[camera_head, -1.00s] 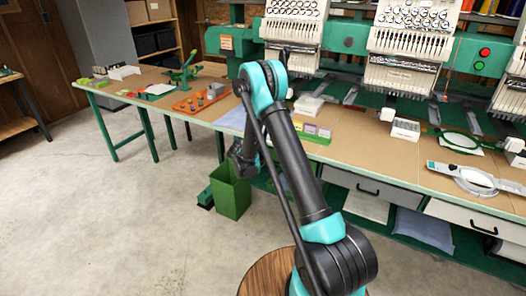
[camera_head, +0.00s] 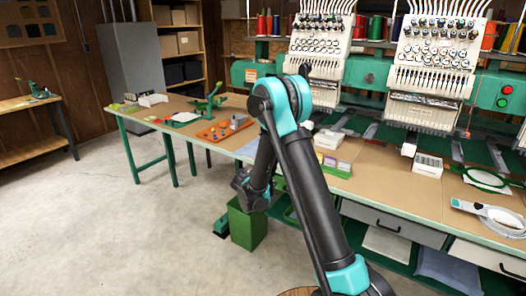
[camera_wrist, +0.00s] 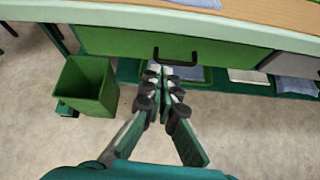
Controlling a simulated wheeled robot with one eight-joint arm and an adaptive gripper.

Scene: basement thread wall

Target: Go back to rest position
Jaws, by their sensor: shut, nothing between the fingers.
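My gripper (camera_wrist: 166,73) shows in the wrist view with its fingers together and nothing between them. It points toward the front of the long table, below a green drawer (camera_wrist: 180,50) with a black handle. The fingers cannot be made out there.
A green bin (camera_head: 247,226) stands on the floor near my wrist; it also shows in the wrist view (camera_wrist: 87,84). The long table (camera_head: 375,185) carries embroidery machines (camera_head: 437,55), an orange tray (camera_head: 225,130) and small boxes. The floor at left is clear.

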